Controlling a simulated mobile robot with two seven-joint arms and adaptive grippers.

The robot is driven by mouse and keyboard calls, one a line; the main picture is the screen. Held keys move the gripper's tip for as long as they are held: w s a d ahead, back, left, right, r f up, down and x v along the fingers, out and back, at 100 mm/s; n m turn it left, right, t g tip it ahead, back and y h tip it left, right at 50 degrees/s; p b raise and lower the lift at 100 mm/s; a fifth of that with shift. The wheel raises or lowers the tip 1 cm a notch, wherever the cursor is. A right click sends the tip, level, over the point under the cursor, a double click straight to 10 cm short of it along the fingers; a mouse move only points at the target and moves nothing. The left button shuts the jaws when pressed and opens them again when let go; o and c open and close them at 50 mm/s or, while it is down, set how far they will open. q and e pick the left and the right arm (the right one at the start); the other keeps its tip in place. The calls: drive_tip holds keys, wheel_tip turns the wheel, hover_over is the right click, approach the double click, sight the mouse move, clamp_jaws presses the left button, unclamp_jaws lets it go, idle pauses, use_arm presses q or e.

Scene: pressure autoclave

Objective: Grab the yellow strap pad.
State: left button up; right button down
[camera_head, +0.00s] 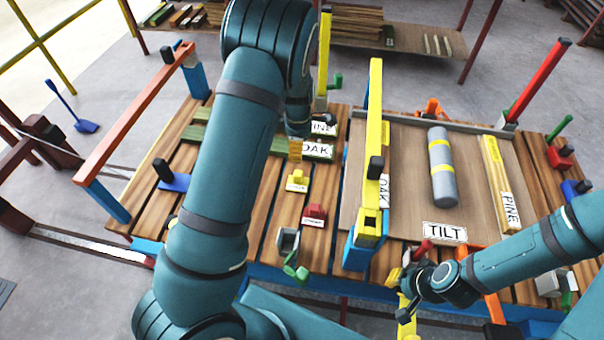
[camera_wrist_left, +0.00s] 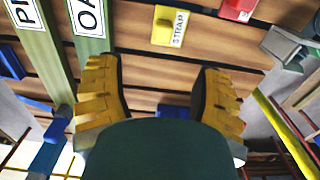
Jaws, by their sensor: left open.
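The yellow strap pad is a small yellow block on a pale plate labelled STRAP. It sits on the wooden slatted table in the head view (camera_head: 297,181) and at the top middle of the left wrist view (camera_wrist_left: 169,25). My left gripper (camera_wrist_left: 155,85) is open and empty, its yellow ridged fingers wide apart, with bare slats between them. The strap pad lies beyond the fingertips, apart from them. In the head view the left gripper (camera_head: 295,150) is mostly hidden behind my arm, just behind the pad. My right gripper (camera_head: 405,295) is at the table's front edge, its jaws unclear.
A red pad (camera_head: 314,214) and a grey block with a green handle (camera_head: 288,241) stand in front of the strap pad. The OAK-labelled board (camera_wrist_left: 88,20) lies beside the left finger. A yellow post and bar (camera_head: 372,150) rise to the right.

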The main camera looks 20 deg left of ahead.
sight(298, 173)
use_arm(q)
wheel_tip(298, 173, down, 7)
drive_tip(key=shift+s+f+b, duration=0.15)
drive_tip(key=shift+f+b, duration=0.05)
drive_tip(key=shift+b, duration=0.55)
drive_tip(key=shift+s+f+b, duration=0.1)
drive_tip(key=shift+f+b, duration=0.7)
drive_tip(key=shift+f, duration=1.85)
clamp_jaws()
